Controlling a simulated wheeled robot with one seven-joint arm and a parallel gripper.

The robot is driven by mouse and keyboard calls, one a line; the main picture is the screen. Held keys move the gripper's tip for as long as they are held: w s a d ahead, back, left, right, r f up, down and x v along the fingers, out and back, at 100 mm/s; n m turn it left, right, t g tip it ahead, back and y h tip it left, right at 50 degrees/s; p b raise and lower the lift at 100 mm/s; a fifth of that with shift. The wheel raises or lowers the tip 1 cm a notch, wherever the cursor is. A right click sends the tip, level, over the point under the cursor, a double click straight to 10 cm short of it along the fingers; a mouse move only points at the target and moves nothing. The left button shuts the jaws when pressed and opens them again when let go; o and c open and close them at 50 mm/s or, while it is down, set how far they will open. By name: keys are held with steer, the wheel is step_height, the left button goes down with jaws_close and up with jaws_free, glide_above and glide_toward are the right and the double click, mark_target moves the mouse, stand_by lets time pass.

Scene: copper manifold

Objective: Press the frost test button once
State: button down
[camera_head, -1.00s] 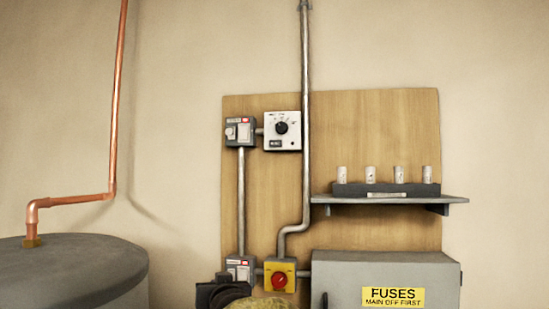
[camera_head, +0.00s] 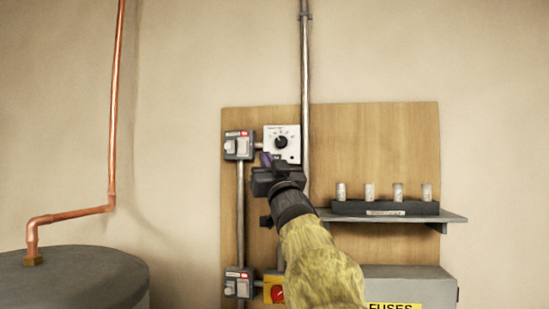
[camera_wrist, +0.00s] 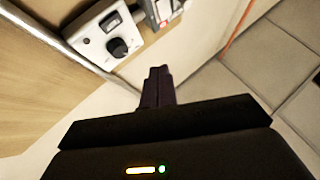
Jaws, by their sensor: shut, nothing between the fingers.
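A white control box (camera_head: 281,133) with a black dial is mounted on the wooden board. Its lower left part is hidden behind my gripper in the head view. My gripper (camera_head: 267,160) is shut and empty, its dark fingertips just in front of or below the box's lower left edge. In the wrist view the box (camera_wrist: 87,27) shows at upper left with its black knob and a dark rectangular patch. My fingertips (camera_wrist: 158,72) appear apart from it there. I cannot make out which part is the frost test button, and no label is legible.
A grey switch (camera_head: 239,146) sits left of the box, and a second one (camera_head: 239,283) sits lower. A conduit (camera_head: 305,70) runs close on the right. A shelf (camera_head: 455,218) holds a fuse strip (camera_head: 385,208). A grey tank (camera_head: 75,275) stands at left.

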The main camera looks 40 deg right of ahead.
steer(key=shift+d, duration=0.1)
steer(key=w+d+p, duration=0.5)
steer(key=d, duration=0.1)
steer(key=shift+w+d, duration=0.3)
steer(key=shift+w, duration=0.05)
stand_by(1.9)
steer(key=shift+w+d+p, duration=0.1)
steer(key=shift+p, duration=0.2)
steer(key=shift+w+d, duration=0.15)
steer(key=shift+d, duration=0.1)
